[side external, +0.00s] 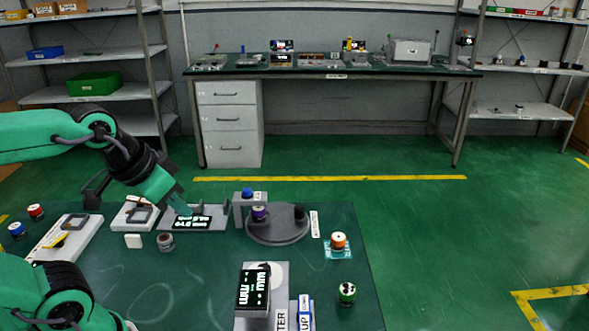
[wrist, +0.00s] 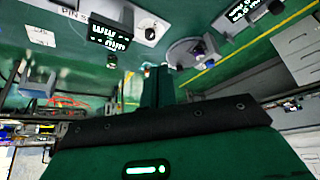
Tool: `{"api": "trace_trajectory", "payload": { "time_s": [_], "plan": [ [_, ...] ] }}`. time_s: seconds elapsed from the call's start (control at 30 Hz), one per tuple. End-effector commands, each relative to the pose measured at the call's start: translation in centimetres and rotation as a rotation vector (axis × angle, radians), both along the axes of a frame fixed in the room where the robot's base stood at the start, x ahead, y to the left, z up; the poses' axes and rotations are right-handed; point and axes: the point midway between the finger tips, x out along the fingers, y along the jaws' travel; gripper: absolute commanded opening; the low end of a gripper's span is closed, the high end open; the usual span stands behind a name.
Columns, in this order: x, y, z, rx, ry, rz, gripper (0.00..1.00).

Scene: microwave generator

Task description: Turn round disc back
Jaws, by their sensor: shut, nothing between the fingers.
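The grey round disc (side external: 280,236) lies flat on the green table, right of my gripper in the side view. A purple-topped cylinder (side external: 259,214) stands on its left part and a black knob (side external: 299,212) on its right part. The disc also shows in the wrist view (wrist: 177,52), at the upper middle. My gripper (side external: 183,208) is shut and empty, pointing down and right over a grey plate with a lit display (side external: 193,223). It is apart from the disc. Whether the fingertips touch the plate is unclear.
A grey bracket with a blue knob (side external: 247,194) stands just left of the disc. A white label (side external: 314,224) stands on its right. An orange-topped cylinder (side external: 338,240) and a display box (side external: 254,288) are nearer the front. Small parts and fixtures crowd the left.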

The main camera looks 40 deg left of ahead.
Motion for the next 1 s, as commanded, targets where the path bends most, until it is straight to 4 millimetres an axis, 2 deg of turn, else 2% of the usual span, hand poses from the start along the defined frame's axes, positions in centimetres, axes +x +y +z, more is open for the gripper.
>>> {"api": "trace_trajectory", "payload": {
  "time_s": [0.17, 0.4, 0.67, 1.0],
  "plan": [
    [0.0, 0.0, 0.0, 0.0, 0.0, 0.0, 0.0],
    [0.5, 0.0, 0.3, 0.003, 0.006, -0.003, 0.47],
    [3.2, 0.2, 1.5, 0.017, 0.048, -0.026, 0.48],
    [9.4, 0.6, 2.8, 0.042, 0.13, -0.076, 0.48]
  ]
}}
